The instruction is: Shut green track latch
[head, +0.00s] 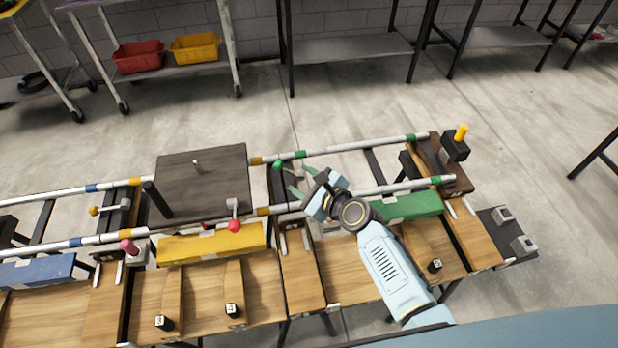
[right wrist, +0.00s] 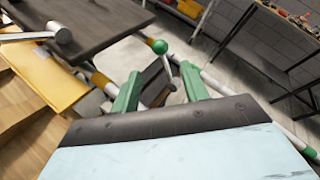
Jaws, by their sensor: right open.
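The green track latch has a round green knob (head: 278,166) on a lever by the far rail, at the left end of the green-banded section. In the right wrist view the green knob (right wrist: 159,46) and its grey lever show beyond the fingertips, between the two fingers in the picture. My right gripper (head: 300,181) is open and empty, with its fingers pointing left toward the knob and apart from it. Its green fingers (right wrist: 160,88) also show in the right wrist view. My left gripper is not in view.
A dark plate (head: 200,180) lies across the rails to the left, with a red-knobbed lever (head: 234,224) at its near corner. A yellow block (head: 210,243) and a green block (head: 410,206) sit along the near rail. An orange-topped post (head: 460,133) stands at right.

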